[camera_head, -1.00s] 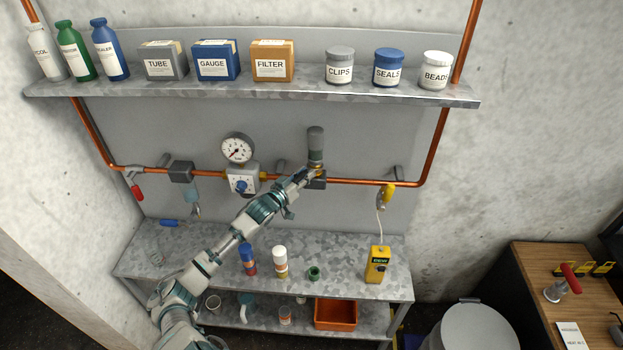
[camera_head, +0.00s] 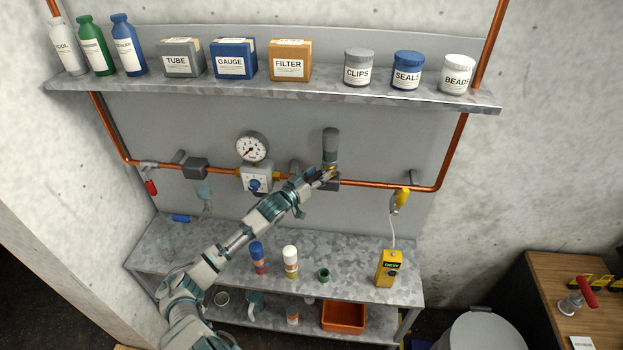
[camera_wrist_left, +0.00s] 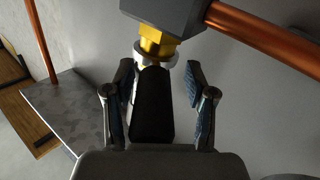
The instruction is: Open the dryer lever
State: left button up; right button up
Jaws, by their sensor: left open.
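The dark grey upright cylinder (camera_head: 330,146) stands on the copper pipe, right of the gauge. My left gripper (camera_head: 328,176) is at its base and partly hides the fitting there. In the left wrist view the gripper (camera_wrist_left: 160,95) is open, with one finger on each side of a black handle-like piece (camera_wrist_left: 152,105). This piece joins a brass neck (camera_wrist_left: 157,45) with a pale collar, under a grey block. Gaps show between the fingers and the piece. I cannot tell whether it is the dryer lever. My right gripper is not in view.
The copper pipe (camera_head: 385,184) runs along the wall panel. A pressure gauge (camera_head: 252,148) and a red-handled valve (camera_head: 151,187) are to the left. A yellow device (camera_head: 389,268) stands on the metal bench (camera_head: 345,255). A loaded shelf (camera_head: 300,91) is above.

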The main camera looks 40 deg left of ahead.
pick_arm(q)
jog(key=s, duration=1.1)
jog(key=shift+s, duration=0.25)
jog(key=shift+f, duration=0.2)
